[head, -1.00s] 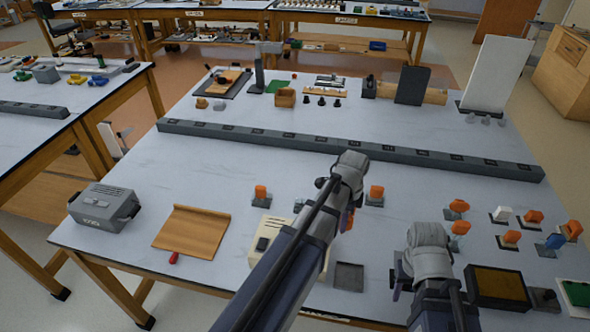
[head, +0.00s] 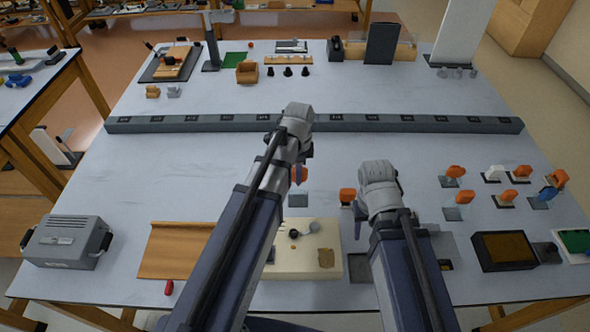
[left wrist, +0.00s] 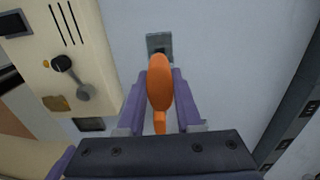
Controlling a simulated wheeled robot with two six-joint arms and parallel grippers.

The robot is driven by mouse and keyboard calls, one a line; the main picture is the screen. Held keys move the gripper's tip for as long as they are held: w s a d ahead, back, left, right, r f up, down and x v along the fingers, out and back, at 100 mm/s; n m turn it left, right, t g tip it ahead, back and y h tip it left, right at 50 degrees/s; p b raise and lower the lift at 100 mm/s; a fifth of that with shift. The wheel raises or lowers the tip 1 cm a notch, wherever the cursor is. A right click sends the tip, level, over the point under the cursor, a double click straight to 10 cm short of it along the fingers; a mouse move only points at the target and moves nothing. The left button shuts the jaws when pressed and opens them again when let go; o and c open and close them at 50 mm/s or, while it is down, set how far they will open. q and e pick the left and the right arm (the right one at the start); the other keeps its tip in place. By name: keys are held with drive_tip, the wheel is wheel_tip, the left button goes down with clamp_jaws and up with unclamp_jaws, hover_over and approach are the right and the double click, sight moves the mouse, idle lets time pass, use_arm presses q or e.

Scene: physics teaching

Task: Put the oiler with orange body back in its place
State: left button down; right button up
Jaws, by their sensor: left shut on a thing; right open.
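My left gripper (head: 298,178) is shut on the orange-bodied oiler (head: 301,173). In the left wrist view the oiler (left wrist: 159,85) sits between the two purple fingers (left wrist: 158,105). A small grey square pad (head: 298,201) lies on the table just below and in front of it. The pad (left wrist: 159,43) shows beyond the oiler's far end in the left wrist view, partly covered. Whether the oiler touches the pad cannot be told. My right gripper (head: 360,212) is empty, mostly hidden by its own wrist, right of the cream instrument panel.
Several orange pieces stand on small bases at right, near a dark tray (head: 503,251). A cream panel (head: 315,262) lies in front; a long grey rail (head: 400,123) crosses behind. The table between rail and pad is bare.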

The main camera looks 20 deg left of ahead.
use_arm(q)
drive_tip(key=shift+f, duration=0.1)
use_arm(e)
drive_tip(key=shift+f, duration=0.1)
use_arm(q)
drive_tip(key=shift+f+b, duration=2.15)
drive_tip(key=shift+b, duration=0.1)
use_arm(e)
drive_tip(key=shift+f, duration=2.15)
use_arm(q)
drive_tip(key=shift+f, duration=0.15)
use_arm(e)
drive_tip(key=shift+f, duration=0.15)
use_arm(q)
drive_tip(key=shift+f+b, duration=0.9)
drive_tip(key=shift+b, duration=0.15)
use_arm(e)
drive_tip(key=shift+f, duration=0.9)
use_arm(q)
drive_tip(key=shift+f+b, duration=0.3)
use_arm(e)
drive_tip(key=shift+f, duration=0.3)
use_arm(q)
drive_tip(key=shift+f+b, duration=0.6)
drive_tip(key=shift+f, duration=0.05)
use_arm(e)
drive_tip(key=shift+f, duration=0.6)
use_arm(q)
drive_tip(key=c, duration=0.5)
unclamp_jaws()
